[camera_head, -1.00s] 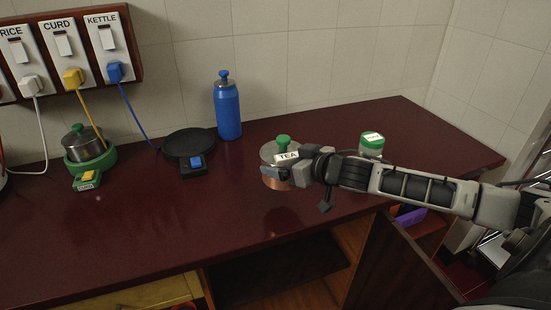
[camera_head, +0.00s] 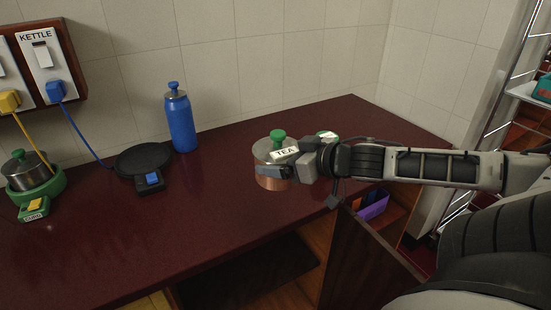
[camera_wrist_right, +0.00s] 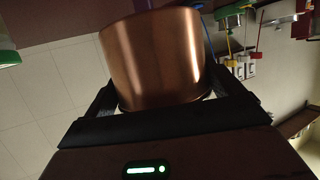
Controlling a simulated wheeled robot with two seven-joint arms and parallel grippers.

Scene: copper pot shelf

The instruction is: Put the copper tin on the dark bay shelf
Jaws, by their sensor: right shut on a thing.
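The copper tin (camera_head: 270,181) has a steel lid, a green knob and a white TEA label. In the head view it is upright, over the counter's front part. My right gripper (camera_head: 288,172) is shut on its side. In the right wrist view the copper wall (camera_wrist_right: 155,60) fills the space between the two fingers. I cannot tell whether its base clears the counter. The dark bay shelf (camera_head: 250,272) shows in the opening under the counter, partly in shadow. My left gripper is out of view.
An open cupboard door (camera_head: 365,262) stands right of the bay. A green-lidded jar (camera_head: 327,134) is partly hidden behind my right gripper. A blue bottle (camera_head: 181,122), a black pan (camera_head: 143,160) and a pot on a green base (camera_head: 38,187) stand left. The counter's front left is clear.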

